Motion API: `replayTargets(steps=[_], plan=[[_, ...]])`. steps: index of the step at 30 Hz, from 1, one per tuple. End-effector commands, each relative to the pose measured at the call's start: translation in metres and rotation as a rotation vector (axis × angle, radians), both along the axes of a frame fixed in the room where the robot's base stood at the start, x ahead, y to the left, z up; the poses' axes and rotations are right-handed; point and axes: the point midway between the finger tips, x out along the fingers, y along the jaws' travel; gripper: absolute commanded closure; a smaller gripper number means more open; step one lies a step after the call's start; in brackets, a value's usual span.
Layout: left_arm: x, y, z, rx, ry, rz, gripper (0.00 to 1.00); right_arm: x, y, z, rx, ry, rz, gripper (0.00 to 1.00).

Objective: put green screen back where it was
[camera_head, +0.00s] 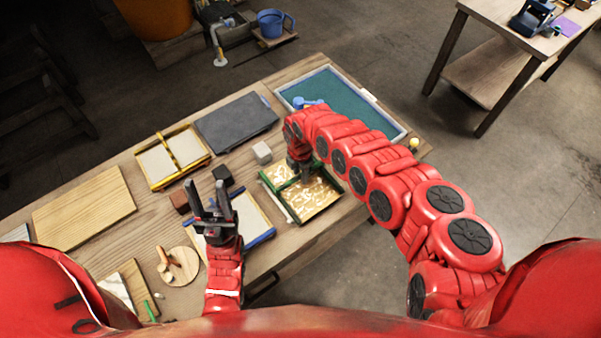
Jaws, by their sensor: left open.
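The green screen (316,199), a green-framed panel with a pale, patterned tan surface, lies near the table's front right edge. My right gripper (304,176) points down at its upper left part, by a green bar. The arm hides part of the screen, and the fingertips are too small and covered to show whether they grip it.
A dark grey panel (236,122), a yellow-framed screen (172,156) and a wooden board (83,208) lie along the back.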

Motion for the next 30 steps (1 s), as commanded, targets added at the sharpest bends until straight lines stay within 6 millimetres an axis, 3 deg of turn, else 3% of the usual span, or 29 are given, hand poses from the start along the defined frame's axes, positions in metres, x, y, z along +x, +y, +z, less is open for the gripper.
replayTargets(steps=[13, 19, 30], plan=[[0.000, 0.000, 0.003, 0.000, 0.000, 0.000, 0.50, 0.002, 0.000, 0.008, 0.001, -0.002, 0.000, 0.56], [0.000, 0.000, -0.004, 0.000, 0.000, 0.000, 0.50, 0.002, -0.003, 0.032, -0.005, -0.004, -0.001, 0.56], [0.000, 0.000, -0.022, 0.000, 0.000, 0.000, 0.50, 0.002, -0.001, 0.097, 0.000, -0.005, -0.002, 0.56]])
